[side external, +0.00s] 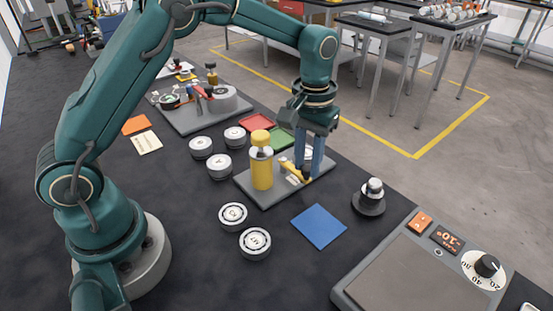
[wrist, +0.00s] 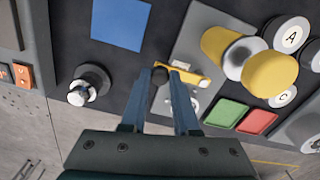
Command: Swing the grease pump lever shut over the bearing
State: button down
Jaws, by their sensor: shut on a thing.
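The grease pump (side external: 262,170) is a yellow cylinder with a pale collar and yellow cap, upright on a grey plate (side external: 262,199). Its yellow lever (side external: 291,169) reaches right from the pump side. A pale round part, perhaps the bearing (side external: 307,153), is partly hidden behind the fingers. The wrist view does not show clearly whether the lever lies over it.
A blue square (side external: 319,226) and a dark knobbed weight (side external: 369,197) lie right of the plate. Red (side external: 257,122) and green (side external: 280,138) pads lie behind it. Several lettered discs (side external: 233,215) stand left. A scale (side external: 420,265) is at front right.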

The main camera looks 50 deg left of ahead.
jog(key=shift+w+r, duration=0.1)
jog(key=shift+w, duration=0.05)
jog(key=shift+w+n, duration=0.7)
jog(key=shift+n, duration=0.5)
jog(key=n, duration=0.1)
jog(key=w+n, duration=0.1)
jog(key=shift+w+a+n, duration=0.25)
jog(key=shift+a+n, duration=0.05)
jog(key=shift+n, duration=0.1)
jog(key=n, duration=0.1)
jog(key=w+a+n, duration=0.1)
jog(key=shift+w+n, duration=0.2)
jog(key=shift+n, duration=0.1)
jog(key=n, duration=0.1)
jog(key=w+a+n, duration=0.1)
jog(key=shift+a+n, duration=0.1)
jog(key=shift+n, duration=0.3)
jog(key=a+n, duration=0.1)
jog(key=w+a+n, duration=0.1)
jog(key=n, duration=0.1)
jog(key=shift+n, duration=0.3)
jog(key=shift+w+a+n, duration=0.1)
jog(key=shift+a+n, duration=0.45)
jog(key=shift+n, duration=0.4)
jog(key=shift+w+a+n, duration=0.1)
jog(key=shift+a+n, duration=0.45)
jog(key=shift+n, duration=0.4)
jog(key=shift+a, duration=0.1)
